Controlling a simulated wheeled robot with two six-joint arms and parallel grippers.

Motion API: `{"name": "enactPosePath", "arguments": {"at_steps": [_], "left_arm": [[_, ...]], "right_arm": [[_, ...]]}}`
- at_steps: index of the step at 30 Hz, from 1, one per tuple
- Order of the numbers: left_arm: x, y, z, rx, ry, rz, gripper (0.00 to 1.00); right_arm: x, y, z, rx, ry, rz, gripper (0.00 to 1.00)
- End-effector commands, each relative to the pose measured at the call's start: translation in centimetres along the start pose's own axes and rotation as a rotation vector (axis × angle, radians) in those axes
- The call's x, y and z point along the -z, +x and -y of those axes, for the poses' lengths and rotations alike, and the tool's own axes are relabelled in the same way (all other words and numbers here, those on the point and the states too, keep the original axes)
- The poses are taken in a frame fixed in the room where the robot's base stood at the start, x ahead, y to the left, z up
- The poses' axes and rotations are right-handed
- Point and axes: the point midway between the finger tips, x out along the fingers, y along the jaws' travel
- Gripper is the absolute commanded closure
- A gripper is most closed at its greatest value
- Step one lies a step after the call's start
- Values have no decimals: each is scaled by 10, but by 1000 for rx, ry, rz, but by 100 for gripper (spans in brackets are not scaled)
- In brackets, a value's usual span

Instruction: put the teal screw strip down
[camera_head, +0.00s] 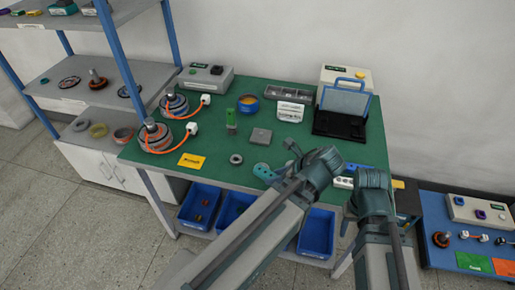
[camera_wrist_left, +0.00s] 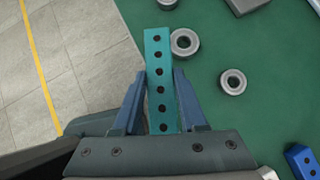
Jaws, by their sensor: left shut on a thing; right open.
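The teal screw strip (camera_wrist_left: 159,85) is a narrow bar with a row of dark holes. My left gripper (camera_wrist_left: 158,95) is shut on it, with one finger on each side, and its far end points up in the left wrist view. The strip is over the table's front edge, close beside a grey ring (camera_wrist_left: 184,42); I cannot tell whether it touches the table. In the head view a teal end (camera_head: 265,173) shows left of my left wrist, and the rest is hidden. My right gripper (camera_head: 368,183) is at the table's front right, its fingers hard to make out.
A black case (camera_head: 341,121) stands at back right. Blue bins (camera_head: 199,207) sit below.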

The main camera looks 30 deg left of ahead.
Motion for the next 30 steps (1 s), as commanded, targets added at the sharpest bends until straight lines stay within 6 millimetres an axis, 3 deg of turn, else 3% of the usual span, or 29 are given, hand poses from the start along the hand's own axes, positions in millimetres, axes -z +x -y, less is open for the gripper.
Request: {"name": "enactPosePath", "arguments": {"at_steps": [15,21,30], "left_arm": [[-62,67,77,-3,-4,0,100],[-76,81,91,-1,-3,1,100],[-80,84,95,-1,-3,0,100]], "right_arm": [[1,12,1,0,0,0,50],[1,13,1,0,0,0,50],[1,14,1,0,0,0,50]]}}
